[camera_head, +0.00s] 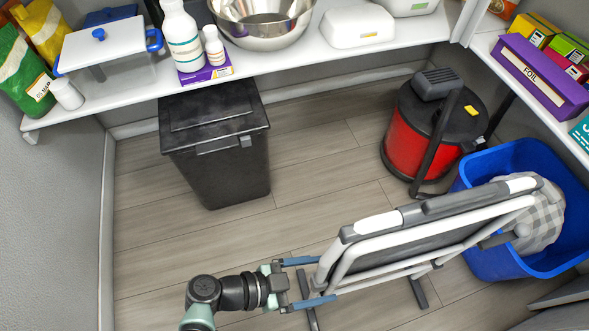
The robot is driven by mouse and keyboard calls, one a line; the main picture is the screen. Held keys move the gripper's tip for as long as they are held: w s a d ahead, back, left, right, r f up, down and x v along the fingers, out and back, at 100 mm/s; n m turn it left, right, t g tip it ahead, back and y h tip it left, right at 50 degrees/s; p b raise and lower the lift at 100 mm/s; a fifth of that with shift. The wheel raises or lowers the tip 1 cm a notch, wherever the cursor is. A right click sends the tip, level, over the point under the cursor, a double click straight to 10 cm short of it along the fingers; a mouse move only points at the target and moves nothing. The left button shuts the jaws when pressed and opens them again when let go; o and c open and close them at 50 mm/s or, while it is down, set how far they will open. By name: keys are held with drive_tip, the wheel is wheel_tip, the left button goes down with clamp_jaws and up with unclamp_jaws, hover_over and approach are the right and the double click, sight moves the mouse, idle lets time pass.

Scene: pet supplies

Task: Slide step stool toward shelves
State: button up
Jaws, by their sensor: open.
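The step stool (352,262), with white and grey tubes and a dark panel, stands tilted at the lower right, its long side running up to the right. My gripper (326,279) is at the stool's left end. Its two blue-grey fingers are apart, one on the far side and one on the near side of the end tubes. I cannot tell whether they touch the stool. White shelves run along the back wall (285,70) and the right wall (487,43). The stool's far right end overlaps the blue bin in the view.
A black lidded bin (225,165) stands under the back shelf. A red and black vacuum (412,140) stands at the back right. A blue bin (485,262) holding checked cloth (545,225) is on the right. Wooden floor between black bin and stool is clear.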

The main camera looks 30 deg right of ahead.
drive_tip(key=shift+b+x, duration=0.4)
drive_tip(key=shift+x, duration=1.8)
clamp_jaws()
drive_tip(key=shift+f, duration=0.1)
